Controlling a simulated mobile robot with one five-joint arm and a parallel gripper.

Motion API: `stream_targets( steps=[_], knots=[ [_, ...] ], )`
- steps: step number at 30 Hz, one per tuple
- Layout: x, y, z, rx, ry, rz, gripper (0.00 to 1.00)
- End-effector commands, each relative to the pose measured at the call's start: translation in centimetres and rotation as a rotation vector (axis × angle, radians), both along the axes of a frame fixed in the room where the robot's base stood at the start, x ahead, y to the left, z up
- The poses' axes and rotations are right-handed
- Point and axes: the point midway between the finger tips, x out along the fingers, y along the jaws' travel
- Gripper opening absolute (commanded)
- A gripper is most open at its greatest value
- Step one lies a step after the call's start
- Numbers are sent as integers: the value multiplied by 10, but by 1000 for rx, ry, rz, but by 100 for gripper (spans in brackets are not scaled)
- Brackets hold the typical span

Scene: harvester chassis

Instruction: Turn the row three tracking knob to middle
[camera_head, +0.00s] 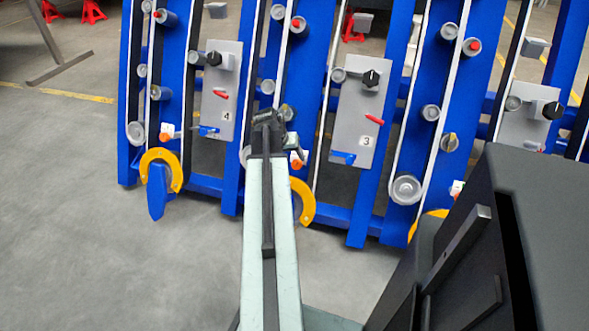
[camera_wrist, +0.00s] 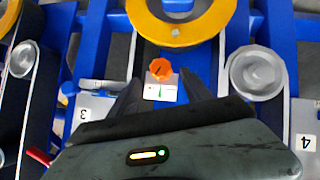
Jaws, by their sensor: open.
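An orange knob (camera_wrist: 160,68) sits on a small white plate (camera_wrist: 160,92) with a green mark, in the wrist view between the panels numbered 3 and 4. It also shows in the head view (camera_head: 297,164), just right of my gripper. I cannot tell clearly where its pointer is set. My gripper (camera_wrist: 161,88) is open, with its two dark fingers to either side of the knob in the wrist view. Contact with the knob does not show. In the head view my gripper (camera_head: 279,138) is partly hidden behind my arm.
Panel 3 (camera_head: 345,125) carries a black knob (camera_head: 371,78) and a red lever (camera_head: 374,119). Panel 4 (camera_head: 223,72) stands left of it. A yellow ring (camera_wrist: 178,38) and a grey roller (camera_wrist: 256,74) are close to the orange knob. Blue frames surround them.

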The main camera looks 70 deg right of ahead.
Motion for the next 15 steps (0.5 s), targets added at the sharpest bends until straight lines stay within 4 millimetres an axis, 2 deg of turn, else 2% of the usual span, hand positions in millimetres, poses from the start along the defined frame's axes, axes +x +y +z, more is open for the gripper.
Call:
stream_targets(
  steps=[1,6,10,15],
  knots=[
    [-1,-5,-17,0,0,-1,57],
    [-5,-17,-45,0,-1,0,57],
    [-7,-23,-54,1,0,1,57],
    [-7,-23,-51,1,0,2,57]
  ],
)
